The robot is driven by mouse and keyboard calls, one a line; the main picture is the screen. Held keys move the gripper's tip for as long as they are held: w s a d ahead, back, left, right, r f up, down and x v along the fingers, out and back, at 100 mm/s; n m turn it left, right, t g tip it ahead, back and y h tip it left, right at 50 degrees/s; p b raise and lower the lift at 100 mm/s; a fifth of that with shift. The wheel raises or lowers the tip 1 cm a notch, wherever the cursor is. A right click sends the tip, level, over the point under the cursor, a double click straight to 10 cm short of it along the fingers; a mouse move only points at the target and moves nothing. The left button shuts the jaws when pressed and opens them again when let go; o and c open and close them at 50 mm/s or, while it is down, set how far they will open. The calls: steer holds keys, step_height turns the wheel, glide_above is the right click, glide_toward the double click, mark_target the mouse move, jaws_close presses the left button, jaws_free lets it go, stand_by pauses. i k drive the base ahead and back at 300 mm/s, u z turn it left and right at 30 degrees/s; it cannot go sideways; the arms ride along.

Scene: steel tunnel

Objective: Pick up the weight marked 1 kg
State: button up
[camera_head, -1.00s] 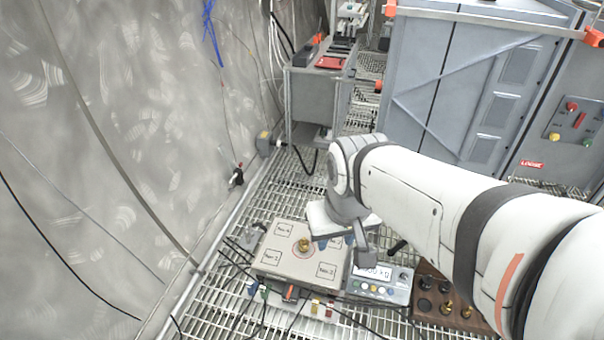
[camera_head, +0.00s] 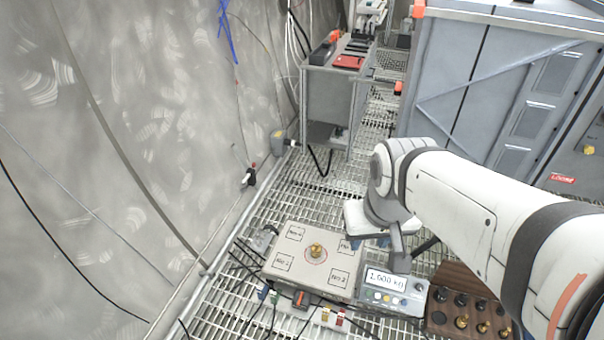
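A brass weight (camera_head: 316,250) stands upright inside the red circle at the middle of the scale's pale platform (camera_head: 300,266). Its marking is too small to read. The scale's display (camera_head: 385,281) reads about 1.000 kg. A brown wooden block (camera_head: 442,318) at the lower right holds several brass weights (camera_head: 482,327) and dark ones. My gripper (camera_head: 398,256) hangs above the right side of the scale, near the display, apart from the brass weight. Its fingers are mostly hidden, so I cannot see whether it is open.
Cables and small coloured connectors (camera_head: 322,316) lie along the scale's front edge. A grey cabinet (camera_head: 330,105) stands behind, and large grey lockers (camera_head: 500,90) are at the right. The tunnel wall (camera_head: 110,150) closes the left. Open grating (camera_head: 310,205) lies behind the scale.

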mark_target(316, 248)
steer(key=i, duration=0.85)
